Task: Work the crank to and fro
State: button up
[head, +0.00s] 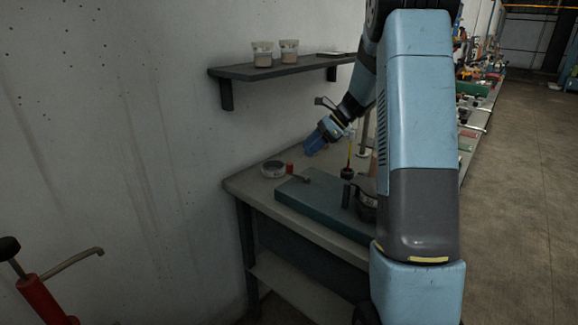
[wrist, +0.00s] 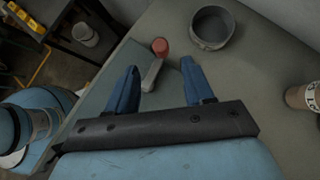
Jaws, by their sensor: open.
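The crank is a grey arm (wrist: 152,74) with a red knob (wrist: 160,47) at its far end. In the head view the red knob (head: 289,168) stands over the left end of the teal base on the bench, with the grey arm (head: 303,177) beside it. My gripper (wrist: 159,65) is open, with blue fingers spread either side of the crank arm in the wrist picture. The knob shows just past the fingertips. Nothing is held. In the head view my gripper (head: 315,141) is above and right of the knob, apart from it. The crank's pivot is not clear.
The teal base (head: 308,206) carries upright parts near my arm. A wall shelf (head: 268,69) with two cups (head: 263,54) hangs above.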

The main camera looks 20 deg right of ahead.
aim_at(292, 163)
jog(key=x, duration=0.9)
jog(key=shift+a+f, duration=0.25)
jog(key=shift+a, duration=0.05)
grip_shut()
